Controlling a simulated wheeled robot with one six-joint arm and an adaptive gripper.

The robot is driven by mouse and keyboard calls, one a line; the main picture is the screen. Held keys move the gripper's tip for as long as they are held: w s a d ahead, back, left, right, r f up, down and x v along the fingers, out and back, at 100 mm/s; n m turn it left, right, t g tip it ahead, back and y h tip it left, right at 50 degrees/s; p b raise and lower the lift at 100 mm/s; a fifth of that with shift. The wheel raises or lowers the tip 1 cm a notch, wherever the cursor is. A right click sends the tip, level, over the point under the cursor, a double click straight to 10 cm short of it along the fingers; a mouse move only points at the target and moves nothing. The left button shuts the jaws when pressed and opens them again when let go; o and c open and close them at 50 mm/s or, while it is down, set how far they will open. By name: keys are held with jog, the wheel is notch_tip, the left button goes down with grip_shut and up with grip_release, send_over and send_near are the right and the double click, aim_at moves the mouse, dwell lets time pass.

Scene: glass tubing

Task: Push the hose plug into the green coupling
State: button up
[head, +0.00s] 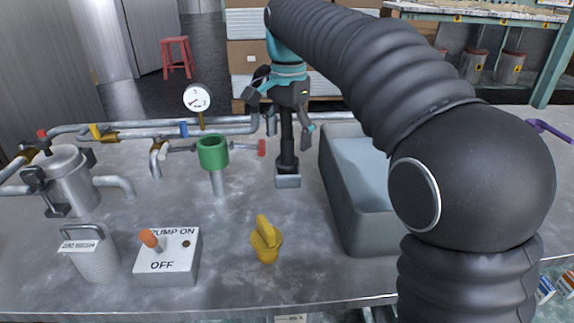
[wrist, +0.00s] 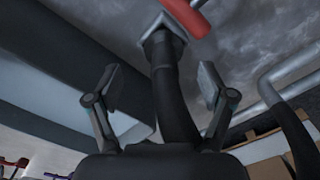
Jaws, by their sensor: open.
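The black hose plug (head: 287,150) stands upright in a small grey square holder (head: 288,182) on the metal bench. The green coupling (head: 213,152) sits on top of a short upright grey pipe, to the left of the plug. My gripper (head: 281,118) is above the holder, pointing down, with its fingers apart on either side of the black plug. In the wrist view, the black shaft (wrist: 168,85) runs between my two open fingers (wrist: 160,92), with a gap on both sides. The green coupling is not visible there.
A grey open bin (head: 345,205) stands close right of the holder. A red valve handle (head: 262,147) is between coupling and holder. A pressure gauge (head: 197,98) and pipes run behind. A yellow object (head: 266,240), switch box (head: 168,257) and grey canister (head: 92,255) stand in front.

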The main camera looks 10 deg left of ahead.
aim_at(287, 158)
jog(key=shift+w+a+f+b, duration=0.1)
jog(key=shift+f+b, duration=0.4)
jog(key=shift+f, duration=1.1)
jog(key=shift+w+a+f+b, duration=0.1)
jog(key=shift+f+b, duration=0.35)
jog(key=shift+f, duration=1.1)
jog(key=shift+r, duration=0.1)
jog(key=c, duration=1.4)
